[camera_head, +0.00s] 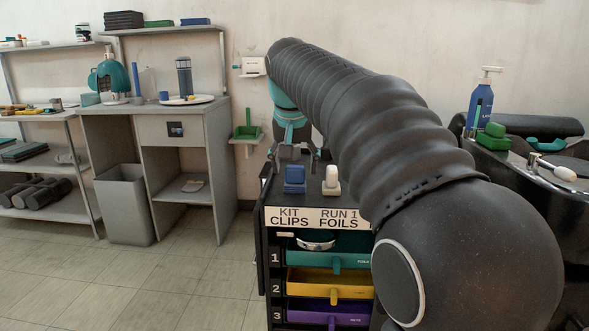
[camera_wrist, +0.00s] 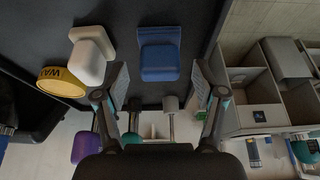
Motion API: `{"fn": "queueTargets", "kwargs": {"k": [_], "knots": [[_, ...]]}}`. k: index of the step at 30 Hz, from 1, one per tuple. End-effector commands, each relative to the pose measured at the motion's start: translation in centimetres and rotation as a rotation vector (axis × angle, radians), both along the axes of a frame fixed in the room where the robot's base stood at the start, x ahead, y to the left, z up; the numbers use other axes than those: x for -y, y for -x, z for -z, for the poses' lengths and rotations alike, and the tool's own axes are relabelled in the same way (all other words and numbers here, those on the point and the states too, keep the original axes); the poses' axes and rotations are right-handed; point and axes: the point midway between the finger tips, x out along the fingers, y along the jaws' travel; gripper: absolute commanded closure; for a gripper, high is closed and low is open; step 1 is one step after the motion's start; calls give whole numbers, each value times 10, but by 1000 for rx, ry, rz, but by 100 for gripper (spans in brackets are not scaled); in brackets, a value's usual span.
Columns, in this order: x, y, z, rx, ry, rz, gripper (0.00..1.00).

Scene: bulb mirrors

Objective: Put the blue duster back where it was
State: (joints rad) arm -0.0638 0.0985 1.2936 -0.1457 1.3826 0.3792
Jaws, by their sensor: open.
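A blue block-like piece (camera_head: 294,180), which looks like the blue duster, stands on top of the black drawer cart (camera_head: 268,220), above the label "KIT CLIPS". My gripper (camera_head: 294,158) is just above and behind it, fingers spread and pointing down. In the wrist view the blue piece (camera_wrist: 159,55) lies ahead of the open fingers, roughly centred between them, with nothing held. A white piece (camera_wrist: 92,55) of similar shape stands beside it; in the head view this white piece (camera_head: 331,181) is to its right, above "RUN 1 FOILS".
The cart's teal (camera_head: 330,262), yellow (camera_head: 320,290) and purple (camera_head: 320,313) drawers are on its front. A yellow round item (camera_wrist: 62,82) lies near the white piece. A small wall shelf (camera_head: 247,141) holds a green item. A grey desk (camera_head: 170,108) stands left. Open floor lies between.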

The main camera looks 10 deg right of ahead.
Motion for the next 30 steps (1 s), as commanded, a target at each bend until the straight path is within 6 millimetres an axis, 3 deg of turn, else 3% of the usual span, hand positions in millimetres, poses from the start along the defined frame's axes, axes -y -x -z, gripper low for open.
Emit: {"fn": "queueTargets", "kwargs": {"k": [9,15,25,30], "knots": [[-8,23,-61,3,0,0,30],[-11,33,-84,2,1,0,30],[-12,40,-92,1,1,-4,30],[-7,65,-78,8,2,-43,30]]}}
